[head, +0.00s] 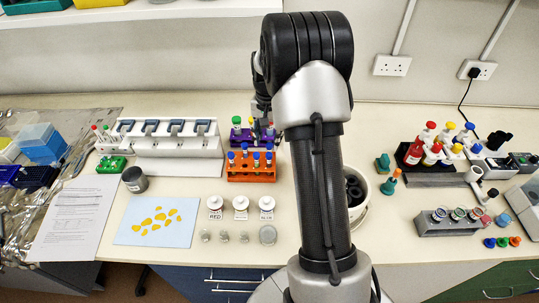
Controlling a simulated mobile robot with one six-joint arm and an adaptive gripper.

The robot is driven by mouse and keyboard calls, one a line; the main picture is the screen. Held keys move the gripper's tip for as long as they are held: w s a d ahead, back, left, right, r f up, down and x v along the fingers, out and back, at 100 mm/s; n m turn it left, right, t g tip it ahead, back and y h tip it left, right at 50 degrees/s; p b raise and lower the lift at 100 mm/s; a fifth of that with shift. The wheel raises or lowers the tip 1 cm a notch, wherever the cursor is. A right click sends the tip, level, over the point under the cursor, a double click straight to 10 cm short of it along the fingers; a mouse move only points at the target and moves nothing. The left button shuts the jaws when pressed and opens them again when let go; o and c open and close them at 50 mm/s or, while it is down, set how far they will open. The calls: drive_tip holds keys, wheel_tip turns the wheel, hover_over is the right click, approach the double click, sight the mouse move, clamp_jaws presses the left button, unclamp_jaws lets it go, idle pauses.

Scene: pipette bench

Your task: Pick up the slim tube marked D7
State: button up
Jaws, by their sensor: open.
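Slim tubes stand in several racks, but no marking D7 is readable at this size. An orange rack (251,177) holds several blue-capped tubes. Right behind it, a purple rack (240,141) holds tubes with green and other caps. A small green rack (112,164) at the left holds a few slim tubes with red, white and green tops. My gripper (266,122) is open and points down over the right part of the purple rack. It is largely hidden by my arm and the tubes, so I cannot tell whether a tube stands between its fingers.
A white pipette stand (170,146) is behind left. Capped jars (240,203) stand in front of the orange rack. A white bin (357,211) is partly behind my arm. A rack of coloured bottles (432,153) and a grey tube block (447,223) are at the right.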

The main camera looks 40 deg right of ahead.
sight(269, 144)
drive_tip(key=f, duration=0.2)
drive_tip(key=f+b, duration=0.1)
drive_tip(key=f, duration=0.3)
drive_tip(key=shift+s+d+b, duration=0.1)
drive_tip(key=shift+d+b, duration=0.15)
drive_tip(key=shift+b, duration=0.05)
drive_tip(key=shift+r, duration=0.15)
drive_tip(key=shift+c, duration=0.6)
drive_tip(key=c, duration=0.8)
drive_tip(key=shift+c, duration=0.2)
